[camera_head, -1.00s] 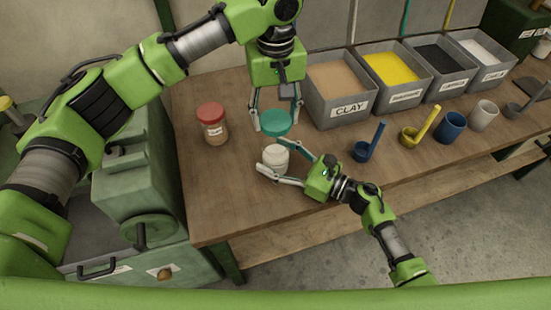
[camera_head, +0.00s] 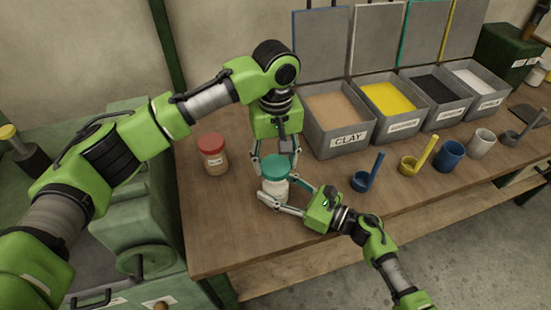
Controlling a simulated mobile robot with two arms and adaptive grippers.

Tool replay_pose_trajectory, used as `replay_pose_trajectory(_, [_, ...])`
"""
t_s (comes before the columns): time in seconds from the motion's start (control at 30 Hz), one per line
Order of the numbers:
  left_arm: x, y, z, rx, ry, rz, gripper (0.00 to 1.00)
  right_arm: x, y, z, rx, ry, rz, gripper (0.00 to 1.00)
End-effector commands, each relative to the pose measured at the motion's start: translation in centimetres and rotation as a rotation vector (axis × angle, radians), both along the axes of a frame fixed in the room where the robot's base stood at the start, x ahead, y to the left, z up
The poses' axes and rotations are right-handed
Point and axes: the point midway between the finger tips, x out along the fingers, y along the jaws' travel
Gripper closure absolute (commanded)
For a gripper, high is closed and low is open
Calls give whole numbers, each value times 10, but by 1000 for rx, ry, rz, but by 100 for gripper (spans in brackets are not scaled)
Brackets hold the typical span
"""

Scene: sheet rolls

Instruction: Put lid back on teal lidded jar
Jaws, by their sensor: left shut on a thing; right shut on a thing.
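The teal lid (camera_head: 275,166) is on or right at the mouth of the white jar (camera_head: 274,188); whether it is seated cannot be told. My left gripper (camera_head: 274,164) points down from above, its fingers shut on the lid from both sides. The jar stands upright on the wooden table near its front edge. My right gripper (camera_head: 281,198) reaches in from the right and is shut around the jar's body. The fingers hide parts of the lid and the jar.
A red-lidded jar (camera_head: 213,154) stands to the left. Grey bins, one labelled CLAY (camera_head: 341,139), line the back. A blue scoop (camera_head: 365,181), a yellow scoop (camera_head: 412,165), a blue cup (camera_head: 449,155) and a white cup (camera_head: 481,142) stand to the right. The front table is clear.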

Motion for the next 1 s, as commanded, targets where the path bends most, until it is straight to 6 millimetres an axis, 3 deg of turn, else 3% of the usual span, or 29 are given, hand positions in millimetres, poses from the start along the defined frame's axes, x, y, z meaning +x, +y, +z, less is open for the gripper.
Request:
replay_pose_trajectory(0.53, [0,-1,-17,-1,1,0,64,0,0,0,0,0,0,88])
replay_pose_trajectory(1.0, [0,0,-18,-1,0,0,64,0,0,0,0,0,-1,88])
